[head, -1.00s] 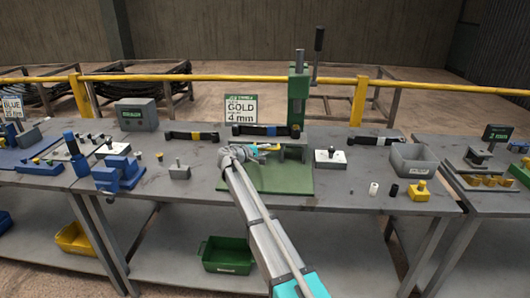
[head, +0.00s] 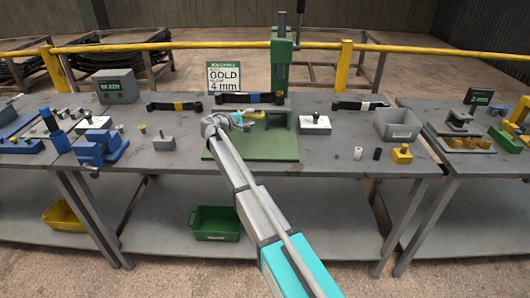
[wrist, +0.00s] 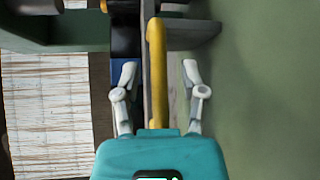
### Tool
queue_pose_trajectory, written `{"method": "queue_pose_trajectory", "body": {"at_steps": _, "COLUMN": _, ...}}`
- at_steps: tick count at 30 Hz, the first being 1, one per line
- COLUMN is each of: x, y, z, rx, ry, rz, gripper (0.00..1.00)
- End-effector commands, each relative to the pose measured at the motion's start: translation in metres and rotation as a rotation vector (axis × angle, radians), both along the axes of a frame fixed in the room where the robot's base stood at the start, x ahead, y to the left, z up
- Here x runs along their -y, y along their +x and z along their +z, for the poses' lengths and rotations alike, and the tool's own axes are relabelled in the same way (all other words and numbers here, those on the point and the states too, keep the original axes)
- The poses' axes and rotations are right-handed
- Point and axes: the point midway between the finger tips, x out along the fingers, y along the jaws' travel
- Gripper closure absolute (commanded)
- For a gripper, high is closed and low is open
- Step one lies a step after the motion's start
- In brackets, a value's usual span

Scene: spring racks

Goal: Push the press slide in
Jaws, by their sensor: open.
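The green press stands on the middle bench, with a tall column (head: 282,66) at the back and a green base plate (head: 268,149) in front. My gripper (head: 247,117) is over the left part of the press, in front of the column. In the wrist view my gripper (wrist: 160,75) is open, with one pale finger on each side of a yellow bar (wrist: 157,72). The bar runs along a thin grey plate (wrist: 147,85) between the fingers. I cannot tell whether the fingers touch them. Which part is the slide is unclear; my gripper partly hides this area in the head view.
A white block (head: 315,124) and a grey bin (head: 397,124) are to the right, a grey block (head: 164,143) and blue fixture (head: 101,146) to the left. The bench front between is mostly clear.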

Motion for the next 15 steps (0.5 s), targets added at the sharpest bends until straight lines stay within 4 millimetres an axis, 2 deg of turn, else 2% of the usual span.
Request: {"method": "queue_pose_trajectory", "body": {"at_steps": 15, "x": -0.001, "y": -0.064, "z": 0.000, "rx": 0.000, "ry": 0.000, "rz": 0.000, "gripper": 0.46}}
